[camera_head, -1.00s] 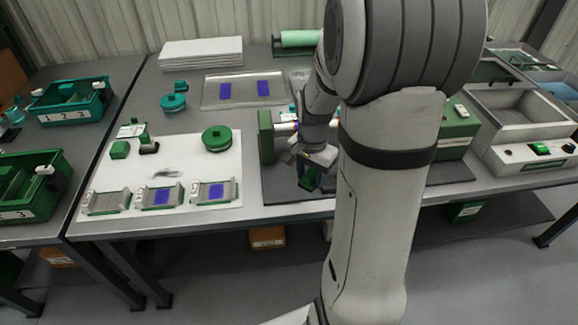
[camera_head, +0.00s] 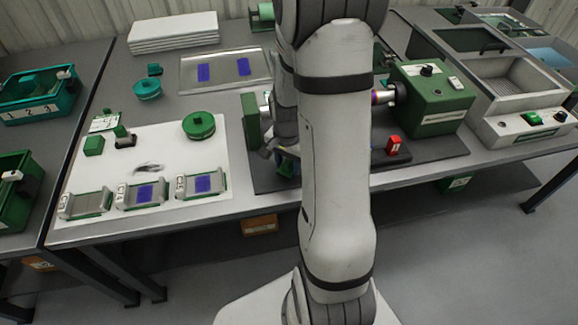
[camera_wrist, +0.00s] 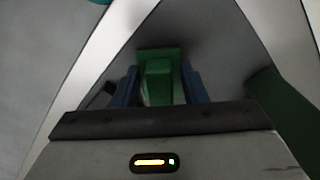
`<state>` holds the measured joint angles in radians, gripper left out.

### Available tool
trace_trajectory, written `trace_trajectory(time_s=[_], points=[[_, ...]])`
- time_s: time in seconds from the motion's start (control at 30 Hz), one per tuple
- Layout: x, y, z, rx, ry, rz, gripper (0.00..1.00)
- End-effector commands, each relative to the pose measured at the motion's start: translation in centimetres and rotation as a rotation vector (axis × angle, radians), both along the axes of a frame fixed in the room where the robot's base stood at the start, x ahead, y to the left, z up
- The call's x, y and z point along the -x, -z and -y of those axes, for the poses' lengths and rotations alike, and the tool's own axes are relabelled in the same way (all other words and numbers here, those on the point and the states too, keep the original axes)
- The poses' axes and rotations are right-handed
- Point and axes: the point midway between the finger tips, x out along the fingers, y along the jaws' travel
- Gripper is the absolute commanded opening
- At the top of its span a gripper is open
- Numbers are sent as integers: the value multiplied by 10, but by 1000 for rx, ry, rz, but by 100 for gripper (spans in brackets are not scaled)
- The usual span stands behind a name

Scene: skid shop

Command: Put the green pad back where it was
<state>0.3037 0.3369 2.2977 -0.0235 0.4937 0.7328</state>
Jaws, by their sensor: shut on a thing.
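My gripper (camera_wrist: 160,88) is shut on a green block-like piece (camera_wrist: 158,70), which I take to be the green pad. In the wrist view it sits between my two blue fingers, with a wider green part at its far end. In the head view my gripper (camera_head: 284,158) is low over the left part of the dark mat, just right of the green upright (camera_head: 251,120). My arm hides much of it there. I cannot tell whether the held piece touches the surface below.
A white board (camera_head: 150,170) with three grey fixtures, two bearing blue pads, lies left of the dark mat (camera_head: 425,153). A green round pot (camera_head: 199,126) and a green block (camera_head: 94,145) stand on it. A red block (camera_head: 393,145) and a green machine (camera_head: 432,98) are right of my arm.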

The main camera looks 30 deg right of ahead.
Motion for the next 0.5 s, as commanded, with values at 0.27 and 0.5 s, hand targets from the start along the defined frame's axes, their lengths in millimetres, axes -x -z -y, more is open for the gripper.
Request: trace_trajectory(time_s=[0.27,0.5], points=[[0,14,1,0,1,0,11],[0,18,1,0,2,0,43]])
